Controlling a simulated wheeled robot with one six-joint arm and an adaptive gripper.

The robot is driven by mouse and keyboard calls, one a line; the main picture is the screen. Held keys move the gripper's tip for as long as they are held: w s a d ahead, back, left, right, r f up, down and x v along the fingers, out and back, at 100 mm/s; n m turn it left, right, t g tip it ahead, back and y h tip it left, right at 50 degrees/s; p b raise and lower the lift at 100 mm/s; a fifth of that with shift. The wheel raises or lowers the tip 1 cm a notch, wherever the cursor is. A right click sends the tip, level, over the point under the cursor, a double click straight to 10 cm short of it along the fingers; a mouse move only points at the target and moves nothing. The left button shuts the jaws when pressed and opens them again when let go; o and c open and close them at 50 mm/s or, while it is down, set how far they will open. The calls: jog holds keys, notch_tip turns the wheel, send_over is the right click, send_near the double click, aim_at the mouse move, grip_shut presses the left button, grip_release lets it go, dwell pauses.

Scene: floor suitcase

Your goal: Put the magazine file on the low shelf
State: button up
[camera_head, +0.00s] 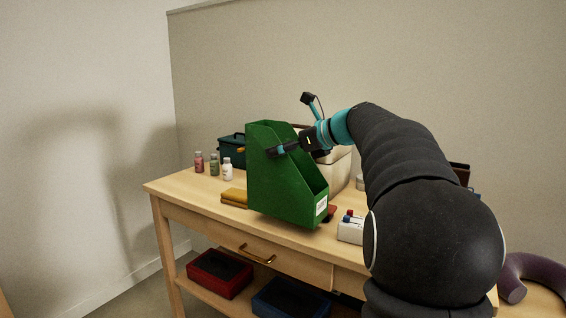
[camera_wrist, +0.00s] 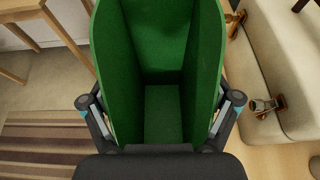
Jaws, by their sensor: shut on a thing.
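The green magazine file (camera_head: 280,184) has a white label at its lower right. In the head view it is upright, in front of the table's near edge or over it; I cannot tell whether its base touches anything. My gripper (camera_head: 282,150) is shut on its upper part. In the wrist view the file (camera_wrist: 162,60) fills the middle, its open inside facing the camera, with my gripper's fingers (camera_wrist: 160,120) on both outer sides. The low shelf (camera_head: 238,296) is under the table and holds a red bin (camera_head: 220,272) and a blue bin (camera_head: 290,298).
The table top (camera_head: 180,186) carries small bottles (camera_head: 213,165), a teal box (camera_head: 232,150), a yellow folded cloth (camera_head: 234,197), a beige bin (camera_head: 340,172) and a white box (camera_head: 350,230). A drawer handle (camera_head: 257,256) sticks out at the front. A purple ring cushion (camera_head: 535,275) is at the right.

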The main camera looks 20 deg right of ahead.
aim_at(285, 160)
jog(key=shift+f+b, duration=0.3)
jog(key=shift+f, duration=1.45)
jog(key=o, duration=1.5)
jog(key=shift+o, duration=0.2)
jog(key=shift+s+d+r, duration=0.2)
jog(key=v, duration=1.1)
jog(key=shift+s, duration=0.2)
jog(key=shift+d, duration=0.1)
